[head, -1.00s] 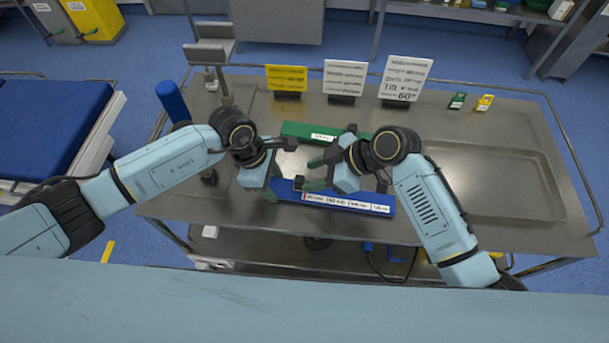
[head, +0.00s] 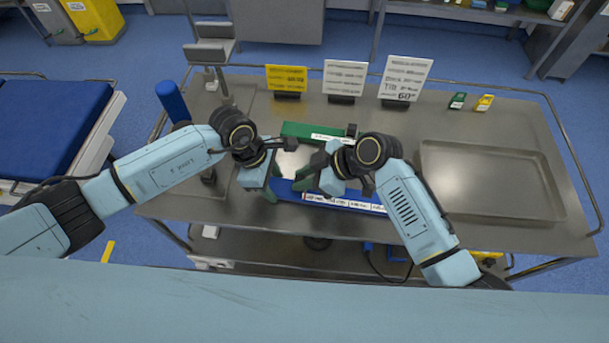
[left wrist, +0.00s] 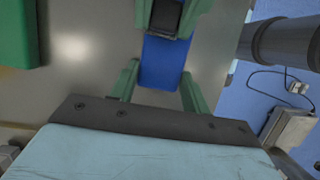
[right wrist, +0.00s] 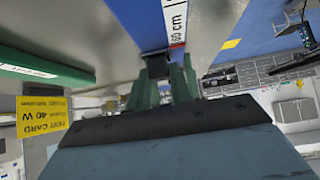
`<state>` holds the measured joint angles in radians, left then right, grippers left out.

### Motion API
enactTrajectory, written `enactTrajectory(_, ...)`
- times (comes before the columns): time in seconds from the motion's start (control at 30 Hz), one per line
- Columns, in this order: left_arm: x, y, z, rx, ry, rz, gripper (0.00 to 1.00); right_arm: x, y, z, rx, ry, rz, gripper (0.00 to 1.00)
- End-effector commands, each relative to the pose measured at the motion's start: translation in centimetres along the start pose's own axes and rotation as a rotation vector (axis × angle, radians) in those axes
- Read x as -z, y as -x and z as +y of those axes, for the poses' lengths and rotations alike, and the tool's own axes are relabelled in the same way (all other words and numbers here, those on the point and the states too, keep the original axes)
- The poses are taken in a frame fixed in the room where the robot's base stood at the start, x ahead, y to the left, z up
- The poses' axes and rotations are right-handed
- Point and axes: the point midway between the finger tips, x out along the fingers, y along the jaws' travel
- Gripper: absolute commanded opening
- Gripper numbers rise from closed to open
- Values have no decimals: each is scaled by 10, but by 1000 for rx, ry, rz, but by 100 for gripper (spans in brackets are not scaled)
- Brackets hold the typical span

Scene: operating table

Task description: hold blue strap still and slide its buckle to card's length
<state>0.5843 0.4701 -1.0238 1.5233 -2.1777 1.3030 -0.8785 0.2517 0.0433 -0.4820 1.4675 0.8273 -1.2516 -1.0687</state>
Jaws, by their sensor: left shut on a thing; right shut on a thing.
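The blue strap (head: 345,201), with white length labels along its edge, lies near the table's front edge. My left gripper (head: 270,190) is at its left end. In the left wrist view the blue strap (left wrist: 163,62) runs between its green fingers (left wrist: 160,88), which are shut on it. My right gripper (head: 308,180) is close to its right. In the right wrist view its fingertips (right wrist: 168,72) are shut on the dark buckle (right wrist: 157,65), with a label reading "60 cm" on the strap just beyond.
A green bar (head: 312,131) with a white label lies behind the strap. Two white cards (head: 344,78) (head: 405,77) stand at the back beside the yellow one. A shallow empty tray (head: 490,180) is at right. A blue cylinder (head: 173,100) stands at the left edge.

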Motion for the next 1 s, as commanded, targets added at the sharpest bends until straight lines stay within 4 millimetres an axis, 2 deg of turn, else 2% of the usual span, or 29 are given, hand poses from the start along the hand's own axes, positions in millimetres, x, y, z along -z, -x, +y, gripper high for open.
enactTrajectory(0.17, 0, 0, 0, -1, 0, -1, 24, -1, 1, 0, 1, 0, 0, 0)
enactTrajectory(0.27, 0, 0, 1, -2, 0, 0, 24, -11, 8, 0, -1, -2, -4, 0)
enactTrajectory(0.6, 1, 0, 1, -2, 1, 1, 24, -65, 62, 0, 0, -3, -8, 0)
enactTrajectory(0.73, 1, 1, 1, -2, 1, 2, 24, -72, 70, 0, 0, -2, -5, 0)
enactTrajectory(1.0, 2, 0, 1, -2, 2, 3, 24, -72, 71, 0, 1, -1, -3, 0)
